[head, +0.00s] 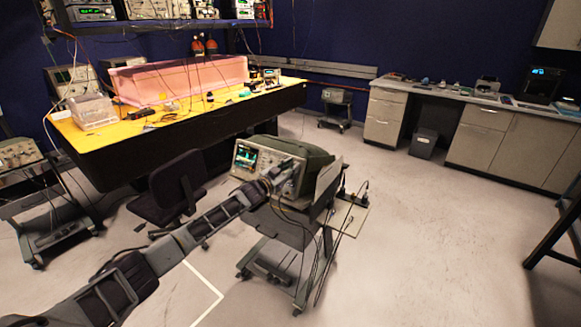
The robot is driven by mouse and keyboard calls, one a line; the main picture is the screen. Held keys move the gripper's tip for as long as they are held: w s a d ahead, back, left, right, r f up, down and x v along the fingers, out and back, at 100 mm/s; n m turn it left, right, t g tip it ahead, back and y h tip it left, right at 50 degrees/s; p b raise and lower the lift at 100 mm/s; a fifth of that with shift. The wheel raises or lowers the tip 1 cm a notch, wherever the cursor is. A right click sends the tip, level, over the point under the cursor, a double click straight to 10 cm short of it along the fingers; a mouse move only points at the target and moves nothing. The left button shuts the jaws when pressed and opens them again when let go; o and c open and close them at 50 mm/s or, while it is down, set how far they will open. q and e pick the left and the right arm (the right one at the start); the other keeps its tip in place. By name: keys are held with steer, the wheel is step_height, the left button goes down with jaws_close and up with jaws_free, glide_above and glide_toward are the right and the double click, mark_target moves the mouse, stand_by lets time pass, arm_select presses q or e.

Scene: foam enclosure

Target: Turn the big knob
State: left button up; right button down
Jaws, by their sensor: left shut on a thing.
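A greenish-grey oscilloscope (312,152) with a lit screen (245,157) sits on a wheeled cart in the middle of the head view. Its front panel of knobs faces the left front. My left arm reaches in from the lower left, and my left gripper (284,172) is at the right part of that panel. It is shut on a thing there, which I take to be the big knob. The gripper hides the knob, so its turn angle cannot be seen. My right gripper is not in view.
The cart (290,228) has cables hanging from it and a side shelf (346,216). A dark office chair (172,192) stands to its left. Behind is a yellow-topped bench (135,127) with a pink foam block (180,77).

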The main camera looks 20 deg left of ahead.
arm_select(q)
steer(key=shift+a+r+m+g+h, duration=0.1)
steer(key=shift+m+g+h, duration=0.25)
steer(key=shift+m, duration=0.35)
steer(key=shift+m+p, duration=0.3)
steer(key=o, duration=1)
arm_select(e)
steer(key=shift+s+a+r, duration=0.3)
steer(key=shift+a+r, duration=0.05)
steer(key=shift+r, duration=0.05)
arm_select(q)
steer(key=shift+o, duration=0.2)
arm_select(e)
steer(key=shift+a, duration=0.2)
arm_select(q)
steer(key=v, duration=1.2)
